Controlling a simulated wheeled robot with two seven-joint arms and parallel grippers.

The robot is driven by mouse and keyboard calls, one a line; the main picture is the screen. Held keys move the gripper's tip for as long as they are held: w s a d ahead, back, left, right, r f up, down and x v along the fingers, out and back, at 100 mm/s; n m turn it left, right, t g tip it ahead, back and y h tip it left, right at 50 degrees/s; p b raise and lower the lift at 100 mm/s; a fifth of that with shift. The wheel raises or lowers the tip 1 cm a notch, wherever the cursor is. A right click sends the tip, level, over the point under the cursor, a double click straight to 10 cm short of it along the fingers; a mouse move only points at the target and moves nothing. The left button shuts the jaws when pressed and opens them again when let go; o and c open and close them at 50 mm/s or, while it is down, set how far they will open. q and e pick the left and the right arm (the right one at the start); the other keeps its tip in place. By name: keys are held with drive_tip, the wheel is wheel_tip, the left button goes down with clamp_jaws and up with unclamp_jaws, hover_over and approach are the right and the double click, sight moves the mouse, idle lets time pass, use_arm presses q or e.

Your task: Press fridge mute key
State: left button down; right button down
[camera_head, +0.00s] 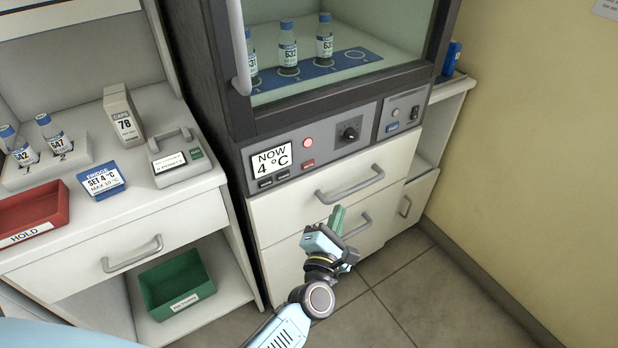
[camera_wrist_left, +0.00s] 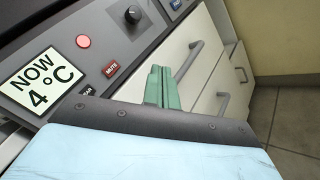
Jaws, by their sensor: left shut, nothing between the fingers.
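The fridge's control panel (camera_head: 325,125) sits under its glass compartment. The red mute key (camera_head: 308,163) is right of the "NOW 4 °C" display (camera_head: 271,160); it also shows in the left wrist view, labelled MUTE (camera_wrist_left: 110,69). A round red light (camera_head: 308,143) is above it, and a black knob (camera_head: 349,132) is to its right. My left gripper (camera_head: 337,216) is shut and empty, in front of the drawers below the panel, apart from the key. Its green fingers (camera_wrist_left: 161,88) show together in the left wrist view. My right gripper is not in view.
Drawer handles (camera_head: 350,184) stick out below the panel. A counter at left holds a red tray (camera_head: 32,216), a vial rack (camera_head: 50,165), a SET 4 °C card (camera_head: 101,180) and a grey device (camera_head: 178,158). A green bin (camera_head: 177,283) is below. Floor at right is clear.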

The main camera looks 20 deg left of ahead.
sight(308, 165)
use_arm(q)
drive_tip(key=r+n, duration=0.1)
drive_tip(key=r+n+y, duration=0.1)
drive_tip(key=r+n, duration=0.1)
drive_tip(key=shift+w+a+r+t, duration=0.15)
drive_tip(key=shift+w+a+t, duration=0.15)
drive_tip(key=shift+w+a, duration=0.1)
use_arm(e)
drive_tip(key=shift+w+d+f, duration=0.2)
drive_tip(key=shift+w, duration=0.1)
use_arm(q)
drive_tip(key=shift+w, duration=0.1)
drive_tip(key=shift+w+a+b, duration=0.2)
drive_tip(key=shift+w+a, duration=0.7)
drive_tip(key=shift+a, duration=0.25)
drive_tip(key=shift+w+a+b, duration=0.15)
drive_tip(key=shift+w+a, duration=0.7)
drive_tip(key=shift+a, duration=0.3)
drive_tip(key=shift+w+a+b, duration=0.2)
drive_tip(key=shift+w+a, duration=0.7)
drive_tip(key=shift+a, duration=0.25)
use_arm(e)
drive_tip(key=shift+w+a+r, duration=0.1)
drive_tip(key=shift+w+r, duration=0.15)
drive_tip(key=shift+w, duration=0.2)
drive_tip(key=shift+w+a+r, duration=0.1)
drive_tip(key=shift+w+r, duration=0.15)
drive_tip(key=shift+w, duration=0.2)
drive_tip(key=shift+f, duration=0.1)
